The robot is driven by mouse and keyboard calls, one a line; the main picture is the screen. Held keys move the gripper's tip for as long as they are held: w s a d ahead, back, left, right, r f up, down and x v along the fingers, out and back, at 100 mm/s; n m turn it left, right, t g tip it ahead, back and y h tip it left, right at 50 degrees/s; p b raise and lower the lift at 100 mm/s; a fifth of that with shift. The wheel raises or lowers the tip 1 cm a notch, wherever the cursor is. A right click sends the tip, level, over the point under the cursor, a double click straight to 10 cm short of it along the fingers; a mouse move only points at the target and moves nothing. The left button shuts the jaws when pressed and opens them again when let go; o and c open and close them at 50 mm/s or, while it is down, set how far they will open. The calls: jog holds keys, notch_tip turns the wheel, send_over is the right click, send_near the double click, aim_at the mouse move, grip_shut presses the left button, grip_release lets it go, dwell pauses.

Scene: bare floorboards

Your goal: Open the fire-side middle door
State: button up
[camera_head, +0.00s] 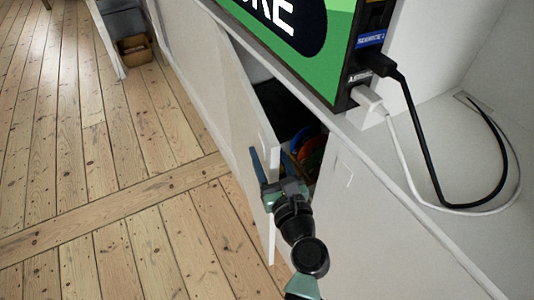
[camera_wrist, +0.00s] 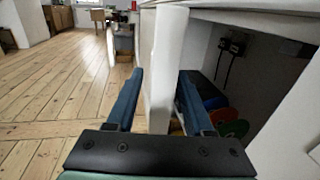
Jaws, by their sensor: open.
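The white cabinet door (camera_head: 236,100) stands partly open, swung out over the floor. Its free edge also shows in the wrist view (camera_wrist: 164,60). My gripper (camera_head: 268,153) is open at this edge, with one blue finger on the outer side and one on the inner side. In the wrist view my gripper (camera_wrist: 160,72) has the door between its fingers, with visible gaps, so it is not clamped. The cabinet opening (camera_head: 262,88) is dark, and several coloured round things (camera_wrist: 230,122) lie inside. The lower door is partly hidden by my gripper.
A white closed panel (camera_head: 350,215) lies right of the opening. Above is a white top (camera_head: 440,130) with a green-screened display (camera_head: 310,40) and black and white cables (camera_head: 425,160). The wooden floor (camera_head: 110,170) left of the door is clear. A brown box (camera_head: 135,48) stands far off.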

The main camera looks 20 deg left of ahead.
jog(key=shift+w+a, duration=0.2)
jog(key=shift+w, duration=0.05)
grip_shut()
dwell(1.4)
